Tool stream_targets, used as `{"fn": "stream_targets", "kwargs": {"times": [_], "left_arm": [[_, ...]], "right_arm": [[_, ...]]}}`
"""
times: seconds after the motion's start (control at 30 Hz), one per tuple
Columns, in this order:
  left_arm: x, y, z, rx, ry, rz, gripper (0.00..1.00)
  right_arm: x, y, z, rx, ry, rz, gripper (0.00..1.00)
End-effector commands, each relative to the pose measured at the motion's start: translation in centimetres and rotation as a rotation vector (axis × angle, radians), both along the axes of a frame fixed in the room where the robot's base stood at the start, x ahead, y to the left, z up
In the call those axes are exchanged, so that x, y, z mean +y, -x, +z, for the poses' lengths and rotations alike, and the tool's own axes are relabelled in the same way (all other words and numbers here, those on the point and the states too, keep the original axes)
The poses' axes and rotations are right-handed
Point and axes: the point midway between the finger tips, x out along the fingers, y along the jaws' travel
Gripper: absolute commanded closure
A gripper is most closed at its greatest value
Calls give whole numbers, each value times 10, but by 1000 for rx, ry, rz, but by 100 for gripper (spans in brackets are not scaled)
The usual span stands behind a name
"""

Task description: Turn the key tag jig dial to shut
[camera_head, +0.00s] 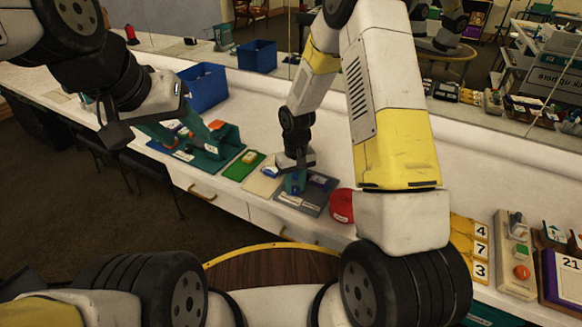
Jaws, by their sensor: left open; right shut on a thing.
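A dark grey board (314,203) lies flat near the front edge of the white counter. A small blue-teal dial (295,185) stands up from its left part. My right gripper (296,172) reaches down from above and is shut on the dial; its fingers and the dial's top partly hide each other. I cannot read the dial's setting or any marks on the board. My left gripper (141,121) is open and empty, held above the counter's left part.
A teal stand (222,140) and a green board (244,166) lie left of the grey board. A red round object (341,206) sits close on its right. Blue bins (208,86) stand behind. Numbered yellow cards (470,240) and a switch panel (517,262) are further right.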

Motion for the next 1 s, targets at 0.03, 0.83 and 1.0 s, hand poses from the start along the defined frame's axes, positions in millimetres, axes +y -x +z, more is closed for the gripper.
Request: {"fn": "stream_targets", "kwargs": {"times": [0.03, 0.83, 1.0], "left_arm": [[0, 0, 0, 0, 0, 0, 50], [0, 0, 0, 0, 0, 0, 50], [0, 0, 0, 0, 0, 0, 50]], "right_arm": [[0, -1, 1, -2, -1, 41, 100], [1, -1, 1, -3, 0, 461, 100], [1, -1, 1, -4, 0, 469, 100]]}}
